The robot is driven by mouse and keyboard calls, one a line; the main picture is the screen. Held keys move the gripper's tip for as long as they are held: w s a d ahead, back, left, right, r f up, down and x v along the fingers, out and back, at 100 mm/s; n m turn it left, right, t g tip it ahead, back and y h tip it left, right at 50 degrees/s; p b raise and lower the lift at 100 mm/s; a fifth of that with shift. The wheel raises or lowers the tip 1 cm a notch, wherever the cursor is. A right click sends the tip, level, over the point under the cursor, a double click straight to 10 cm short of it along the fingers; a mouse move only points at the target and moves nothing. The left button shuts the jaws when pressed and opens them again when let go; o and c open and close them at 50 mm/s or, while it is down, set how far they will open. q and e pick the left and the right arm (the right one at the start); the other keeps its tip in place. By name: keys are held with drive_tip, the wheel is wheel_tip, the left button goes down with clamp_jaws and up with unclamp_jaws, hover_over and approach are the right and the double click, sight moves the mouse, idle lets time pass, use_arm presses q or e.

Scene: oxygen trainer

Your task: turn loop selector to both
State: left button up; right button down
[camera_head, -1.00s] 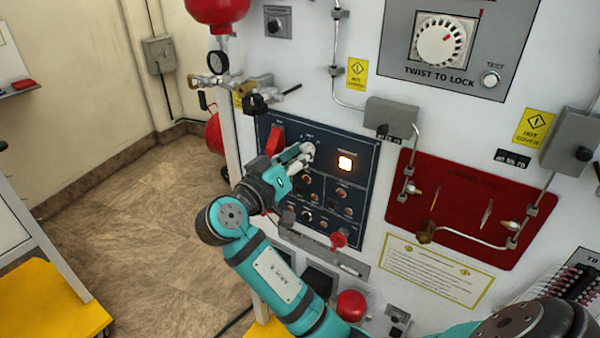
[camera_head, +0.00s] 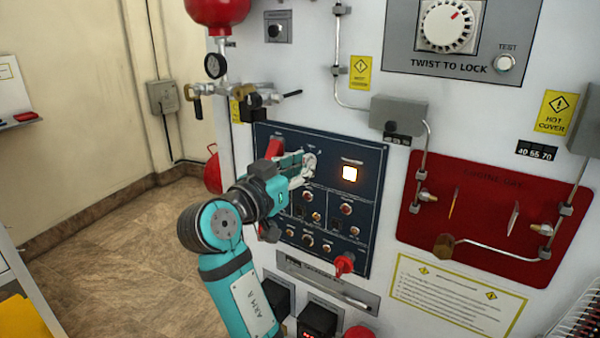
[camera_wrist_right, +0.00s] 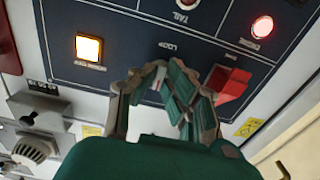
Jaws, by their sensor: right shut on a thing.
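The loop selector (camera_head: 310,160) is a small pale knob near the top of the dark blue panel (camera_head: 372,205), and the fingers cover most of it. My right gripper (camera_head: 304,170) is at the panel with its fingers shut around the knob. In the right wrist view the gripper (camera_wrist_right: 165,78) closes just below the LOOP label (camera_wrist_right: 172,46). The knob is largely hidden between the fingers there, and I cannot tell which setting it points to. My left gripper is not in view.
A lit orange button (camera_head: 349,173) is right of the gripper, and a red switch guard (camera_head: 274,147) is close on its left. It also shows in the wrist view (camera_wrist_right: 234,85). Small knobs and a red knob (camera_head: 344,264) sit lower. Pipes cross the red plate (camera_head: 480,215).

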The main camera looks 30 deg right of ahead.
drive_tip(key=shift+r, duration=0.1)
drive_tip(key=c, duration=1.4)
unclamp_jaws()
